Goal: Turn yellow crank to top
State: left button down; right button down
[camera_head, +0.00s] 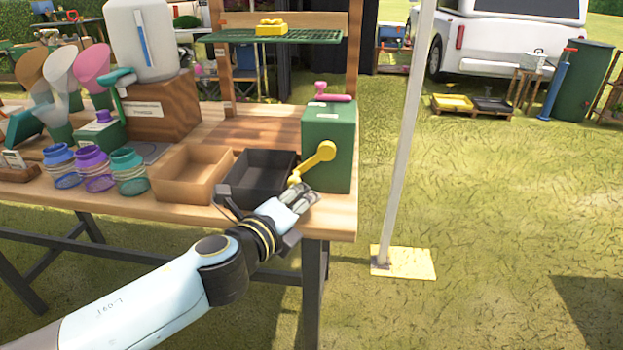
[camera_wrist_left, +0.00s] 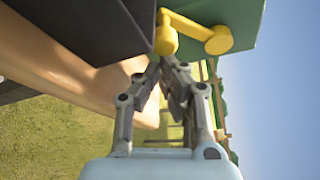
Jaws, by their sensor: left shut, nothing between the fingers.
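The yellow crank (camera_head: 316,161) is on the front of a green box (camera_head: 331,130) near the table's right end. Its round hub is at the upper right and its arm slopes down to the left, with the handle at the lower left. My left gripper (camera_head: 303,195) is shut and empty, just below the handle. In the left wrist view the crank handle (camera_wrist_left: 166,34) is just beyond the closed fingertips of the gripper (camera_wrist_left: 163,62). I cannot tell whether they touch. My right gripper is not in view.
A black tray (camera_head: 232,186) and a brown tray (camera_head: 165,188) stand left of the green box on the wooden table (camera_head: 342,215). Several coloured jars are farther left. A white pole (camera_head: 405,150) rises to the right of the table, with open grass beyond.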

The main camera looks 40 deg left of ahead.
pick_arm(q)
jog(key=shift+s+a+r+m+g+p, duration=0.15)
jog(key=shift+a+r+m+g+p, duration=0.35)
jog(key=shift+p, duration=0.7)
jog(key=shift+s+r+y+p, duration=0.1)
jog(key=shift+y+p, duration=0.2)
jog(key=shift+s+a, duration=0.15)
jog(key=shift+a, duration=0.05)
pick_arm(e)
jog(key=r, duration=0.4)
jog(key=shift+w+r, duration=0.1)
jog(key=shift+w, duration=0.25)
